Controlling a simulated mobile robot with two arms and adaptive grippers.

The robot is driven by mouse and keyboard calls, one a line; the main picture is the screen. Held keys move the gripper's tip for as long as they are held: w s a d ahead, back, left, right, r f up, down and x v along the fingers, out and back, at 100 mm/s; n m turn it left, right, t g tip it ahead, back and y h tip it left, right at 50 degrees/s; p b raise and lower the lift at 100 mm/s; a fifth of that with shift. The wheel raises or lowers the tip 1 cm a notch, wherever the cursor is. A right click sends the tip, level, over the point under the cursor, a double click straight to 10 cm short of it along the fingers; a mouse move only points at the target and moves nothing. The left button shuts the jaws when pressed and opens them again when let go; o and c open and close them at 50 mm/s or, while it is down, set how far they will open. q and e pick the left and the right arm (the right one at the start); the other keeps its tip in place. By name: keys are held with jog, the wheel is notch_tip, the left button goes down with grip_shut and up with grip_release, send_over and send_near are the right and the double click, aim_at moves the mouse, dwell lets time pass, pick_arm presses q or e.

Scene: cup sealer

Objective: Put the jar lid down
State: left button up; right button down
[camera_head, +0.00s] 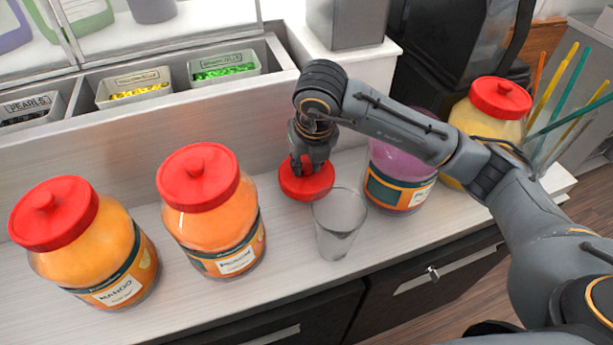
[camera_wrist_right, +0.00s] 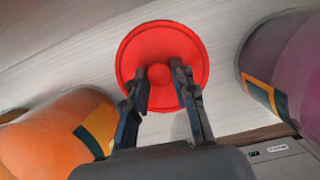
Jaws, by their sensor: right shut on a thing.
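The red jar lid (camera_head: 306,181) is low over or on the counter, between an orange jar and the purple jar; I cannot tell whether it touches the counter. My right gripper (camera_head: 309,163) points down at it and is shut on its knob. In the right wrist view the round lid (camera_wrist_right: 163,50) lies beyond the fingers (camera_wrist_right: 159,78), which sit on both sides of the knob. The purple jar (camera_head: 397,188) has no lid on it in view and is partly hidden by my right arm. My left gripper is not in view.
A clear empty cup (camera_head: 339,223) stands just in front of the lid. Two orange jars (camera_head: 211,212) (camera_head: 82,244) with red lids stand at the left. A yellow jar (camera_head: 490,110) and a holder of straws (camera_head: 566,116) are at the right. Topping bins (camera_head: 135,88) line the back.

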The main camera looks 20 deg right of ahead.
aim_at(308, 175)
jog(key=shift+f, duration=0.85)
notch_tip(308, 175, down, 2)
jog(key=shift+f+p, duration=0.15)
jog(key=shift+p, duration=0.4)
jog(key=shift+f, duration=0.6)
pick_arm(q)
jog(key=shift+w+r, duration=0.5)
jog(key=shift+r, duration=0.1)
pick_arm(e)
jog(key=c, duration=1.1)
grip_release()
